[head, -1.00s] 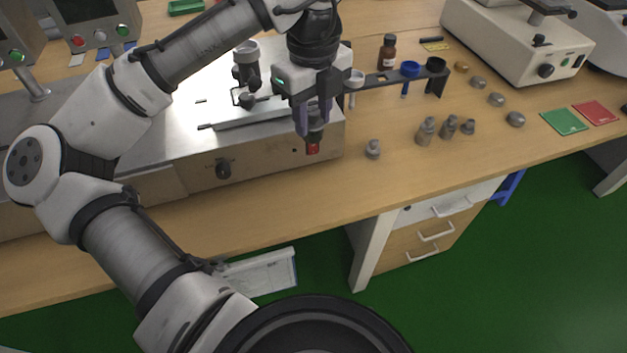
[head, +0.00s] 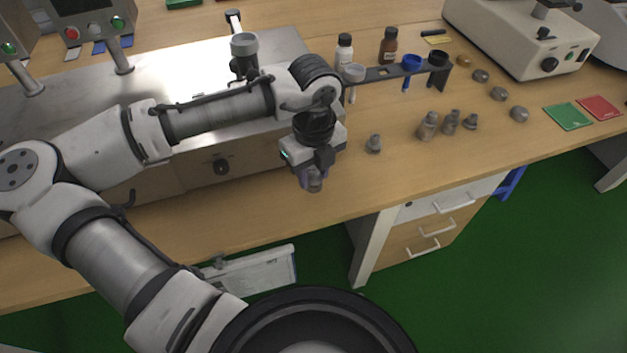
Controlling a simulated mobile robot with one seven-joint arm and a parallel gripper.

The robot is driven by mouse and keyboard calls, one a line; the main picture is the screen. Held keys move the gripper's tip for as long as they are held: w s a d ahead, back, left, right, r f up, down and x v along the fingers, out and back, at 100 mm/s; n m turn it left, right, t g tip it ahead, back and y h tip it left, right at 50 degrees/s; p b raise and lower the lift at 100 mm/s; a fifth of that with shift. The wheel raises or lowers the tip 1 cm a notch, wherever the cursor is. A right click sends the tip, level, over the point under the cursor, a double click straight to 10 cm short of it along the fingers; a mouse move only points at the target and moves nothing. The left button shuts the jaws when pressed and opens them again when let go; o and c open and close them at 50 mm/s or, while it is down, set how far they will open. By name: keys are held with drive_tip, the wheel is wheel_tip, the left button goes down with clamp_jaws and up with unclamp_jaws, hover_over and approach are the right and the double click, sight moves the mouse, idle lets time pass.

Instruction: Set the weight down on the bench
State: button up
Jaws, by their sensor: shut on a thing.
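My gripper (head: 312,183) is over the front part of the wooden bench (head: 250,190), pointing down, in front of the steel machine. It is shut on a small grey metal weight (head: 315,186), which shows only partly at the fingertips. I cannot tell from this view whether the weight touches the bench top. The wrist hides most of the fingers.
The steel machine (head: 215,160) is behind and left. A dark rack (head: 395,72) holds funnels. Bare bench lies around the gripper; its front edge is close.

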sight(313, 183)
drive_tip(key=shift+f, duration=1.75)
drive_tip(key=shift+f, duration=0.2)
drive_tip(key=o, duration=1.2)
drive_tip(key=shift+c, duration=0.2)
drive_tip(key=shift+r, duration=0.15)
wheel_tip(313, 183, up, 12)
drive_tip(key=shift+r, duration=0.1)
